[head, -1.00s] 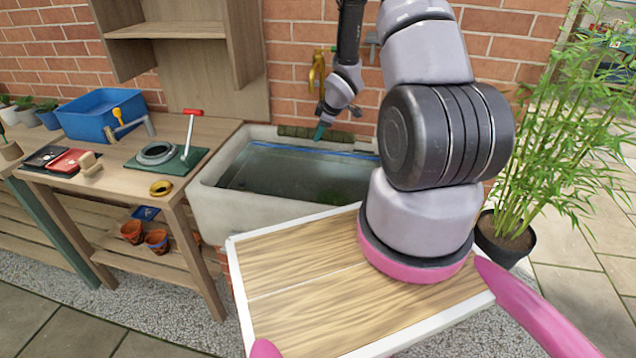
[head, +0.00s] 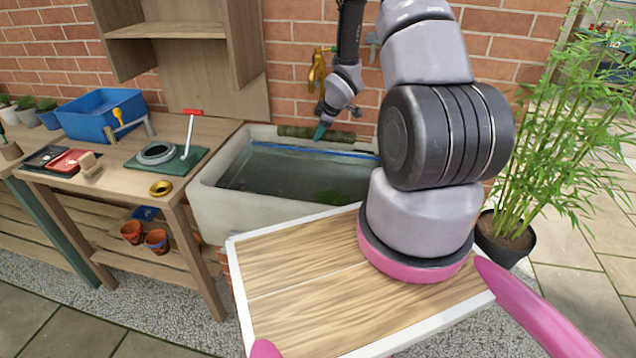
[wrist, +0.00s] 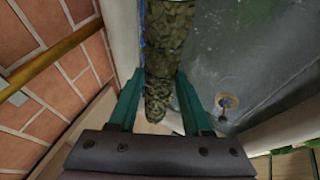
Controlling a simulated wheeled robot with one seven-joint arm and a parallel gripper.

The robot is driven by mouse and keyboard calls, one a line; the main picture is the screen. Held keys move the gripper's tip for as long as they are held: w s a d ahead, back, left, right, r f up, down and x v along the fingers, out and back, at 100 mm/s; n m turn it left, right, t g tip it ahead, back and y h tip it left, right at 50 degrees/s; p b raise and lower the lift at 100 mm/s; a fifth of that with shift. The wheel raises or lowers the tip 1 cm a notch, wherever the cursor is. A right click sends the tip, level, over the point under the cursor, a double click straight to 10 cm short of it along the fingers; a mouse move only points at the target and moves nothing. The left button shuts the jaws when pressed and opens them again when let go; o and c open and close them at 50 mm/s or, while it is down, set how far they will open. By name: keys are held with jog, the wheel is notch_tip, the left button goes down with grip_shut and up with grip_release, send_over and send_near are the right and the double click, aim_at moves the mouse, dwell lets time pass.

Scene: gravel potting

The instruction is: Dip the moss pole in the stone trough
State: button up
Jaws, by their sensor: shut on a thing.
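The moss pole (head: 295,131) is a rough, mottled brown-green rod. In the head view it lies level along the back of the stone trough (head: 215,208), near the back rim. My gripper (head: 320,131) points down at it with teal fingers. In the wrist view my gripper (wrist: 158,82) is shut on the moss pole (wrist: 165,45), with one finger on each side. The pole runs beside the trough's back wall and a blue line. The trough holds dark, clear water. I cannot tell whether the pole touches the water.
A brass tap (head: 317,72) sticks out of the brick wall just left of my arm. A wooden bench (head: 110,185) with a blue tub (head: 100,113) and tools stands at the left. A potted bamboo (head: 505,238) stands at the right. A round drain fitting (wrist: 227,102) shows in the trough.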

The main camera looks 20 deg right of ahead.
jog(key=shift+r, duration=1.55)
